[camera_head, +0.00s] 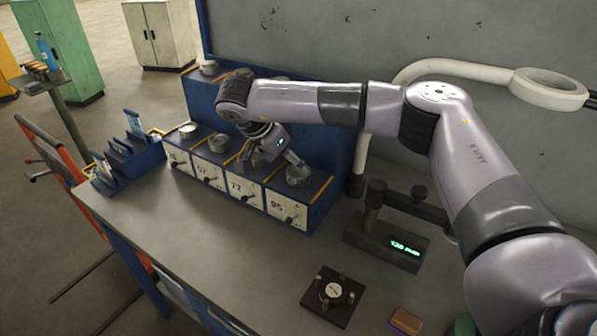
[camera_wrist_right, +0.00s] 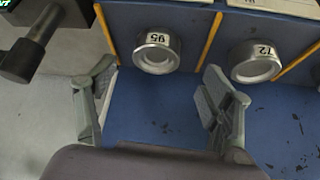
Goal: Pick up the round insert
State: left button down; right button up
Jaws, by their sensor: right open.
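Several round metal inserts sit on top of a blue rack (camera_head: 318,206) with numbered white fronts. The insert marked 95 (camera_head: 298,175) is in the rightmost bay; in the right wrist view the 95 insert (camera_wrist_right: 157,53) lies ahead of the gap between my fingers. The insert marked 72 (camera_wrist_right: 256,63) sits one bay over, beyond a yellow divider. My right gripper (camera_wrist_right: 158,108) is open and empty, apart from both inserts. In the head view my right gripper (camera_head: 275,153) is over the rack and partly hides the 72 bay. My left gripper is not in view.
A dark gauge with a green display (camera_head: 385,240) stands right of the rack. A black square fixture (camera_head: 318,302) and a brown block (camera_head: 405,320) lie at the front. A blue slotted holder (camera_head: 128,165) is at left. The table's middle is clear.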

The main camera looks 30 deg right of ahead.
aim_at(297, 173)
jog(key=shift+d+f+p, duration=0.45)
jog(key=p+x, duration=0.1)
jog(key=x, duration=0.2)
jog(key=shift+d+f+p, duration=0.25)
jog(key=shift+d+p, duration=0.05)
jog(key=shift+d+f, duration=0.1)
jog(key=shift+f, duration=0.25)
jog(key=shift+c, duration=0.3)
jog(key=shift+w+r, duration=0.1)
jog(key=shift+r, duration=0.05)
grip_shut()
